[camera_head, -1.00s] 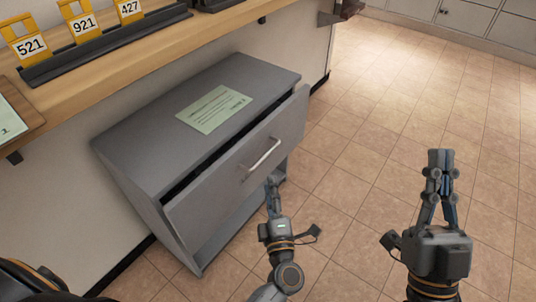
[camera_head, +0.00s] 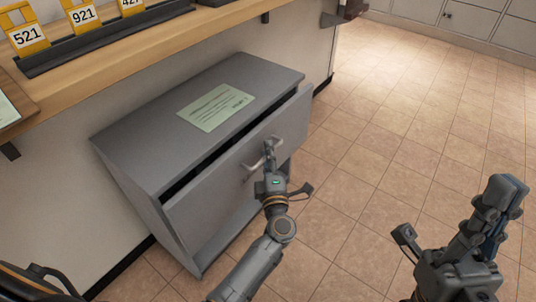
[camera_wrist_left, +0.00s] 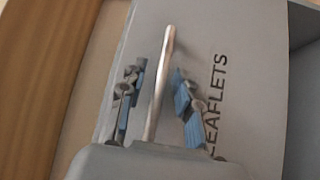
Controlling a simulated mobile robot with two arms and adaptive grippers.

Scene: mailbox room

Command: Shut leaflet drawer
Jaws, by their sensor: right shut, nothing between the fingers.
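The grey leaflet drawer (camera_head: 215,185) stands slightly out of its cabinet (camera_head: 150,140), with a dark gap along its top edge. Its metal bar handle (camera_head: 254,164) is on the front. In the left wrist view the drawer front (camera_wrist_left: 235,70) reads LEAFLETS, and the handle (camera_wrist_left: 161,80) runs between the fingers. My left gripper (camera_head: 270,146) is at the handle, partly covering it; its fingers (camera_wrist_left: 157,92) are open, one on each side of the bar with gaps visible. My right gripper (camera_head: 507,188) is shut and empty, above the floor at the lower right.
A pale green sheet (camera_head: 215,106) lies on the cabinet top. Above it runs a wooden counter (camera_head: 150,62) with a black rack (camera_head: 105,43) of yellow numbered tags. The tiled floor (camera_head: 400,150) to the right is clear.

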